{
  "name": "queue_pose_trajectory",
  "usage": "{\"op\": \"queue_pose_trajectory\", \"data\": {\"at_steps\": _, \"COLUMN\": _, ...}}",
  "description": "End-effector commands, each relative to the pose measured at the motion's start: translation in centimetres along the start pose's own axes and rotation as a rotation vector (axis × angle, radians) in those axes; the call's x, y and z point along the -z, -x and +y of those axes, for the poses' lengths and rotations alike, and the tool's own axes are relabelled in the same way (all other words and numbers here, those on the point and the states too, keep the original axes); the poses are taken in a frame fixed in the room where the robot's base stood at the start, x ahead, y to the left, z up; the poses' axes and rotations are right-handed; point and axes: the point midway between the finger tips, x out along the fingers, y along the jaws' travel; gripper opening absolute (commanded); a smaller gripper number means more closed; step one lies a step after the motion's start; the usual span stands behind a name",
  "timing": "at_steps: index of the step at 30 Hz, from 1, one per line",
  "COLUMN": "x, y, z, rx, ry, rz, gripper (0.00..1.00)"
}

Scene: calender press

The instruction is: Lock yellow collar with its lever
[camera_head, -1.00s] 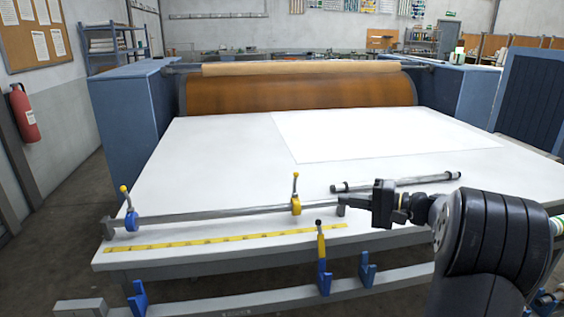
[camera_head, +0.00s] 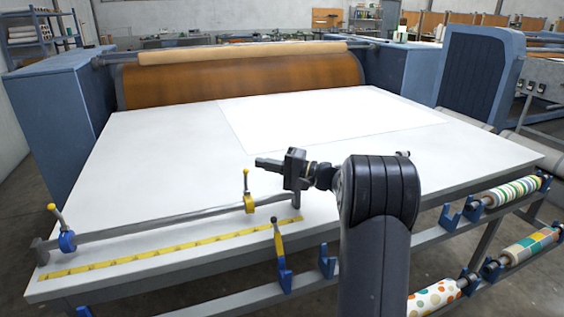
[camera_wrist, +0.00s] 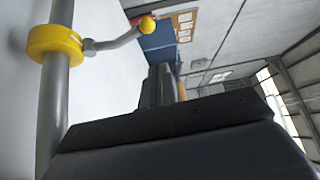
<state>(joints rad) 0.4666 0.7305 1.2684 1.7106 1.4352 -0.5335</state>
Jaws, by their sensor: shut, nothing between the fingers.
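The yellow collar (camera_head: 249,205) sits on a grey bar (camera_head: 160,219) along the front of the white table. Its lever (camera_head: 246,183) stands up from it in the head view and ends in a yellow knob. My gripper (camera_head: 262,162) is shut and empty, pointing left, with its tips close to the right of the knob and slightly above it. Whether they touch cannot be told there. In the wrist view the collar (camera_wrist: 55,42) is at upper left, its lever reaching right to the knob (camera_wrist: 148,24). The shut fingers (camera_wrist: 165,82) appear apart from the knob.
A blue collar (camera_head: 67,241) with its own lever is at the bar's left end. A yellow ruler strip (camera_head: 165,249) lies in front. A white sheet (camera_head: 330,122) lies behind; the table's left is clear.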

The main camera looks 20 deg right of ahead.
Motion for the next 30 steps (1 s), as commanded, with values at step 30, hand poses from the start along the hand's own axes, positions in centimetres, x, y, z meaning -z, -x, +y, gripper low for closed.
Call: {"op": "queue_pose_trajectory", "data": {"at_steps": 30, "x": -2.9, "y": -0.4, "z": 0.4, "rx": 0.021, "ry": 0.03, "rz": 0.001, "gripper": 0.0}}
